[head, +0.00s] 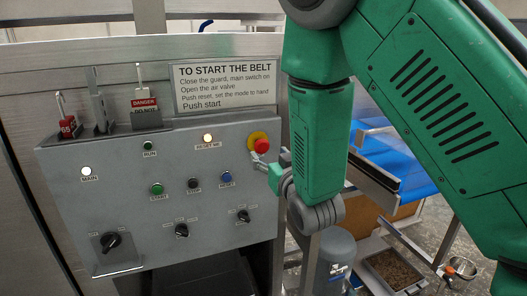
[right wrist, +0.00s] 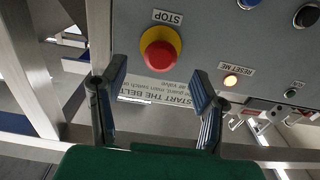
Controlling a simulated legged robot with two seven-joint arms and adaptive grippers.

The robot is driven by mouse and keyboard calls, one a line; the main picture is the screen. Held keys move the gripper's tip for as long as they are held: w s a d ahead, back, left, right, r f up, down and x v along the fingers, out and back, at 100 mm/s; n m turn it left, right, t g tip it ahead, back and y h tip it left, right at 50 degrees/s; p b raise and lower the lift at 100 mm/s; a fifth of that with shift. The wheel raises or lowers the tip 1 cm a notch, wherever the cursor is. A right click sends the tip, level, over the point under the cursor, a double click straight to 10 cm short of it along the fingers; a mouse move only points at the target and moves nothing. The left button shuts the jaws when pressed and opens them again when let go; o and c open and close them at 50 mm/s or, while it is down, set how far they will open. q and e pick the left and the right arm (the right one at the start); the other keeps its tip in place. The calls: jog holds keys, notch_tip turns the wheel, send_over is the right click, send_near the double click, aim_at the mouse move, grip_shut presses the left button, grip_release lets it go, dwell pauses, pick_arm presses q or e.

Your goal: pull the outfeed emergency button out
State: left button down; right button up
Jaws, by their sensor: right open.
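The red mushroom button (head: 261,145) on a yellow collar sits at the right end of the grey control panel. In the right wrist view this button (right wrist: 158,55) has a "STOP" label, and no text marks it as outfeed. My right gripper (head: 264,161) is just below and beside it in the head view, partly hidden by my green arm. In the right wrist view my right gripper (right wrist: 158,80) is open and empty, its two fingers spread, with the button beyond and between them. I cannot tell whether the button is pressed in. My left gripper is not in view.
The grey panel (head: 215,167) carries lit lamps, push buttons and rotary knobs. A red lock (head: 67,126) and a danger tag (head: 145,112) hang at its upper left. An instruction sign (head: 225,88) stands above. A blue belt (head: 395,165) lies behind my right arm.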

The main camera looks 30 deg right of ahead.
jog(key=v, duration=0.2)
jog(key=shift+s+a, duration=0.15)
jog(key=shift+s, duration=0.25)
